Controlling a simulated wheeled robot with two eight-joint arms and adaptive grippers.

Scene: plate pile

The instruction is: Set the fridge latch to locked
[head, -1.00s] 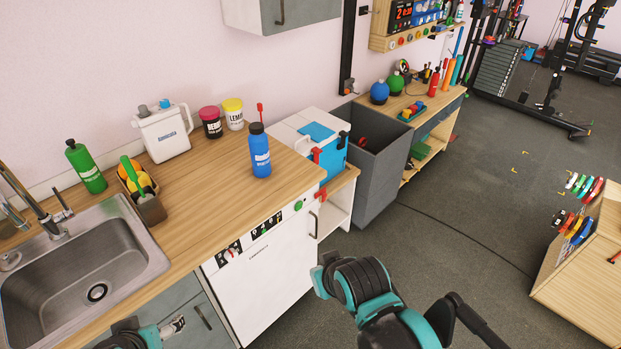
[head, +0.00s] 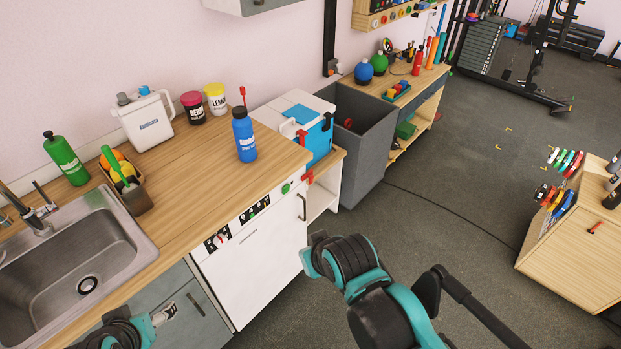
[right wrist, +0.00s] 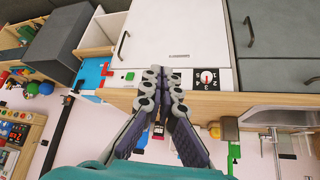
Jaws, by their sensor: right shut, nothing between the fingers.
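The white under-counter unit (head: 255,265), which looks like the fridge, stands below the wooden counter with a dark handle at its right. Its front strip has dark marked panels (head: 217,239) and a green button (head: 286,188). In the right wrist view the unit (right wrist: 165,35) appears inverted, with a dial with a red pointer (right wrist: 207,79) and the green button. I cannot make out which part is the latch. My right gripper (right wrist: 163,75) is shut and empty, in front of the strip between dial and button; contact is unclear. My left gripper (head: 167,313) is at lower left by the grey cabinet; its jaws are unclear.
A white cool box with blue panels (head: 318,138) and red clips stands right of the counter, beside a grey bin (head: 375,130). A blue bottle (head: 244,138) stands near the counter edge. The sink (head: 75,250) is at left.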

